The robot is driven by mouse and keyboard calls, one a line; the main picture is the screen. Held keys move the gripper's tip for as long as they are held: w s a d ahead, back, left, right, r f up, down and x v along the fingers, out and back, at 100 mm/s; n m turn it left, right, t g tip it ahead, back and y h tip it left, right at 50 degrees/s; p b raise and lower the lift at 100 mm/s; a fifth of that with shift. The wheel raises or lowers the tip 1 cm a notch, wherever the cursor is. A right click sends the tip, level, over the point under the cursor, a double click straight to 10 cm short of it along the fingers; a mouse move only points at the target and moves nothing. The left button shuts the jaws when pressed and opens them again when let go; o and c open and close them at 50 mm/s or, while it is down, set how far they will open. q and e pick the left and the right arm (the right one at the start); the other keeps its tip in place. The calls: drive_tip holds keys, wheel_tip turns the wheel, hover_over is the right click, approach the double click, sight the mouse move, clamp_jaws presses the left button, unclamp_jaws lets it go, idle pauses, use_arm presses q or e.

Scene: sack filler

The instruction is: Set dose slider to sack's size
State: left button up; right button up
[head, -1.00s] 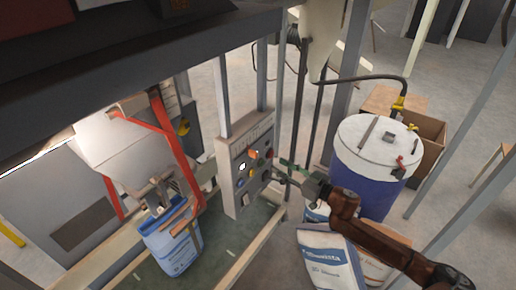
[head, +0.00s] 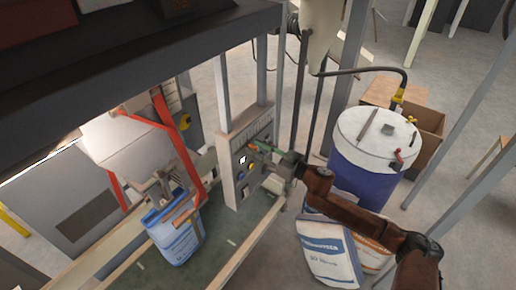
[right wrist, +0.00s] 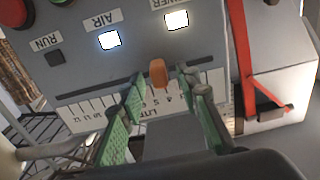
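The grey control panel (head: 231,168) stands right of the sack filler. In the right wrist view, its dose slider has an orange knob (right wrist: 158,73) in a dark slot above a numbered litre scale (right wrist: 170,101). The knob is near the 5 and 4 marks. My right gripper (head: 266,160) is at the panel face. In the wrist view its green-padded fingers (right wrist: 163,88) are open, one on each side of the knob, with visible gaps. A blue and white sack (head: 176,238) hangs under the filler spout; its size print is unreadable here. My left gripper is not in view.
Lit AIR (right wrist: 109,39) and POWER (right wrist: 176,19) lamps sit above the slider. A blue drum with a white lid (head: 375,134) stands right of the panel. Frame posts surround the panel.

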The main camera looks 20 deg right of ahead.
drive_tip(key=shift+c, duration=0.5)
clamp_jaws()
